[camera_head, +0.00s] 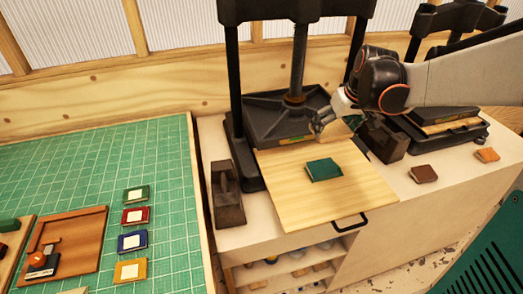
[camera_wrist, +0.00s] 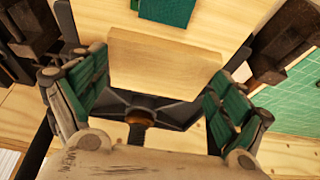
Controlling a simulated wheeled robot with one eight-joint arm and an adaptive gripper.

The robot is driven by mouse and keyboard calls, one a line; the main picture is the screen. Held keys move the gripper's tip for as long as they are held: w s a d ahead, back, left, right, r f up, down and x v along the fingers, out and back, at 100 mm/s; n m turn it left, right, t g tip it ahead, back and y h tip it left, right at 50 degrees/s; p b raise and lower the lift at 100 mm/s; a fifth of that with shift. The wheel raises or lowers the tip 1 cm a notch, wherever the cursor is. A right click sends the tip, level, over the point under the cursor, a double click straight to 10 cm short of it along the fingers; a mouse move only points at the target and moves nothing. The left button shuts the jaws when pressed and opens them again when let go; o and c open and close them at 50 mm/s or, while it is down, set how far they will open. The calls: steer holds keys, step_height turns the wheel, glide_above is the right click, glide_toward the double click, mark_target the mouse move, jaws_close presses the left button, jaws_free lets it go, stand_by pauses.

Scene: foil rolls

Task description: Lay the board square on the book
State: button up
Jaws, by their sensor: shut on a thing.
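My gripper (camera_head: 324,120) is shut on a small pale wooden board (camera_wrist: 162,65), which shows between the two green-padded fingers in the wrist view (camera_wrist: 152,85). In the head view the board (camera_head: 340,131) is mostly hidden behind the gripper, in front of the black press. The teal-green book (camera_head: 323,169) lies flat on a wide pale wooden panel (camera_head: 290,205) with a black handle. The board is held apart from the book, toward the press side of it. The book also shows in part at the top of the wrist view (camera_wrist: 168,10).
The black press (camera_head: 290,108) stands behind the panel. Dark metal blocks stand left (camera_head: 226,190) and right (camera_head: 382,139) of the panel. A brown book (camera_head: 423,174) and an orange one (camera_head: 487,155) lie at right. A green cutting mat (camera_head: 80,170) covers the left table.

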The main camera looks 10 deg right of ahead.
mark_target(322, 168)
step_height(322, 168, down, 16)
steer(key=b, duration=0.3)
steer(key=shift+w+d+r, duration=0.1)
steer(key=shift+w+r, duration=0.05)
steer(key=shift+r, duration=0.05)
steer(key=shift+b, duration=0.3)
steer(key=shift+f, duration=0.2)
steer(key=o, duration=0.8)
steer(key=shift+r, duration=0.1)
steer(key=shift+r, duration=0.2)
steer(key=p+v, duration=0.3)
steer(key=v, duration=0.8)
steer(key=shift+r, duration=0.4)
